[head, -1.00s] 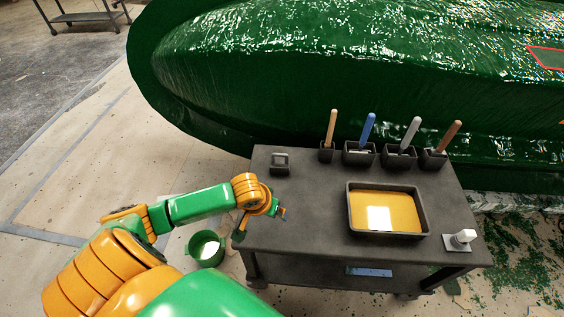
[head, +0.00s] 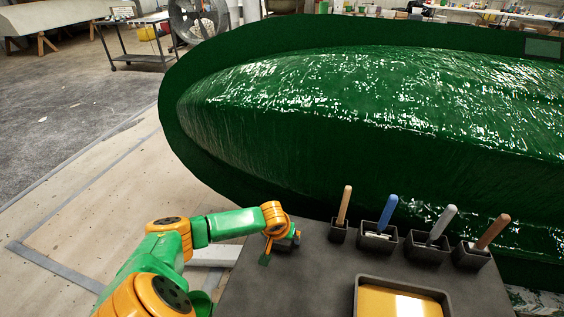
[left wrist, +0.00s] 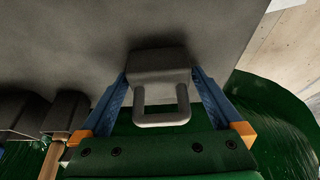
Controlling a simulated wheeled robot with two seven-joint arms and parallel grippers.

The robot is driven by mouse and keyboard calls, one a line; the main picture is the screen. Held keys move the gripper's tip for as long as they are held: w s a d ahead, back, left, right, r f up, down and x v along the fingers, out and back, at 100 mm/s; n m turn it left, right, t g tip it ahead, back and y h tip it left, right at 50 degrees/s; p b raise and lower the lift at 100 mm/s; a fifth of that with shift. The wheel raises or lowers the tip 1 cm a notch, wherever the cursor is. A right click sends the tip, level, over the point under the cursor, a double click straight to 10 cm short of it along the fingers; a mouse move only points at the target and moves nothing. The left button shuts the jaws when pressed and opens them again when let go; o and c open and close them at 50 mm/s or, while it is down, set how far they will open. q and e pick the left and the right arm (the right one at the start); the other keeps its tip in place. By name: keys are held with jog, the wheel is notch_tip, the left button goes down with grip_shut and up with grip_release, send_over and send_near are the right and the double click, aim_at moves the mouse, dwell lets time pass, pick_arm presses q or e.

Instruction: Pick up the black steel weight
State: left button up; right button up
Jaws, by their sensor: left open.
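The black steel weight (left wrist: 160,66) is a dark block with a loop handle, standing on the dark cart top (head: 310,275). In the left wrist view it sits in the middle, with its handle pointing back towards my palm. My left gripper (left wrist: 160,80) is open, with one blue finger on each side of the weight and handle. Whether the fingers touch it, I cannot tell. In the head view my left gripper (head: 281,246) is at the cart's far left corner and mostly hides the weight. My right gripper is in neither view.
Several holders with upright handled tools, including a blue one (head: 388,214), line the cart's back edge. A tray (head: 362,284) of yellow liquid is at the front. The large green hull mould (head: 330,150) rises close behind. Open floor lies to the left.

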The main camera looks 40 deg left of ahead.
pick_arm(q)
jog(key=shift+s+r, duration=0.1)
jog(key=shift+r, duration=0.05)
jog(key=shift+c, duration=0.9)
grip_shut()
